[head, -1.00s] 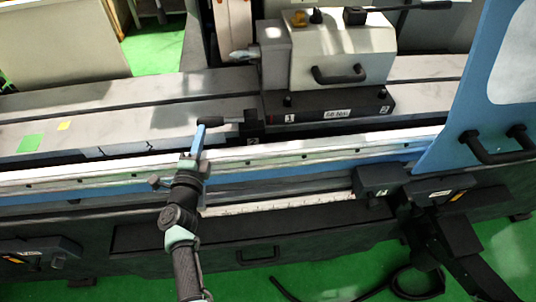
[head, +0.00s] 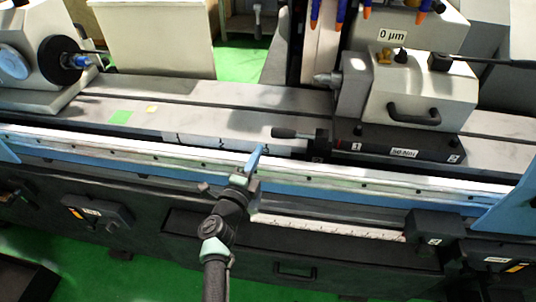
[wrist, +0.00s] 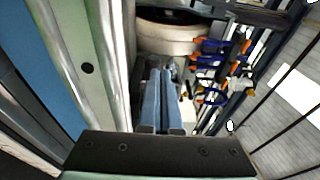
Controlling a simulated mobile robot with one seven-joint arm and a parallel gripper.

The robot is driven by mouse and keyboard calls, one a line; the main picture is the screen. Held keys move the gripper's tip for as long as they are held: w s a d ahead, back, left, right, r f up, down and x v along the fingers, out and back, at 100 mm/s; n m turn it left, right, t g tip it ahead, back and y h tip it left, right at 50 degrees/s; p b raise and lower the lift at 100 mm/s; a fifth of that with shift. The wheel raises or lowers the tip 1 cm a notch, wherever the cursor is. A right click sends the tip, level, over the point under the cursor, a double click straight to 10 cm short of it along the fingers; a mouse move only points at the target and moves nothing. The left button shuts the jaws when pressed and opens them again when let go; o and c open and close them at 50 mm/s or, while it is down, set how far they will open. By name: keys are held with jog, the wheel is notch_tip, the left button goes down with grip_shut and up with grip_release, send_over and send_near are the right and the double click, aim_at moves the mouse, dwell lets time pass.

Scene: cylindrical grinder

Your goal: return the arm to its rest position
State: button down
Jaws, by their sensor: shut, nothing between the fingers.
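My arm reaches up from the bottom of the head view to my gripper (head: 258,154). Its blue fingers are together with nothing between them. It is over the front rail of the grinder, and its tip appears just below and left of the black lever (head: 290,133) of the tailstock (head: 420,90). A small gap shows between them in the picture. In the wrist view the blue fingers (wrist: 162,98) lie side by side and point away from the camera.
The long grinder table (head: 200,102) runs across the view, with the workhead (head: 30,60) at its left end. A white-topped front rail (head: 110,145) and dark control boxes (head: 97,213) are near my arm. Orange-tipped blue nozzles (wrist: 210,70) show in the wrist view.

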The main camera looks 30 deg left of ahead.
jog(key=a, duration=0.1)
jog(key=s+a+f, duration=0.1)
jog(key=a, duration=0.2)
jog(key=shift+s+a+f, duration=0.2)
jog(key=shift+a, duration=0.2)
jog(key=shift+s+a+r+b, duration=0.25)
jog(key=shift+s+a+b, duration=0.1)
jog(key=shift+s+a, duration=0.3)
jog(key=shift+s, duration=0.25)
jog(key=shift+w, duration=0.15)
jog(key=shift+w+r, duration=0.2)
jog(key=shift+r, duration=0.05)
notch_tip(320, 180, up, 36)
jog(key=n+t+y, duration=0.6)
jog(key=n, duration=0.4)
send_over(239, 163)
jog(key=w+d, duration=0.2)
jog(key=d, duration=0.8)
jog(key=s+d+r+n+t+h, duration=0.1)
jog(key=s+d+r+n+h, duration=0.2)
jog(key=s+d+r, duration=0.5)
jog(key=s+d+r+n+t+h, duration=0.2)
jog(key=s+d+r+h, duration=0.3)
jog(key=s+d+r, duration=0.3)
jog(key=d+r+n, duration=0.1)
jog(key=d+r, duration=0.3)
jog(key=d, duration=0.2)
jog(key=shift+s+d+h, duration=0.15)
jog(key=shift+s+h, duration=0.15)
jog(key=shift+h, duration=0.1)
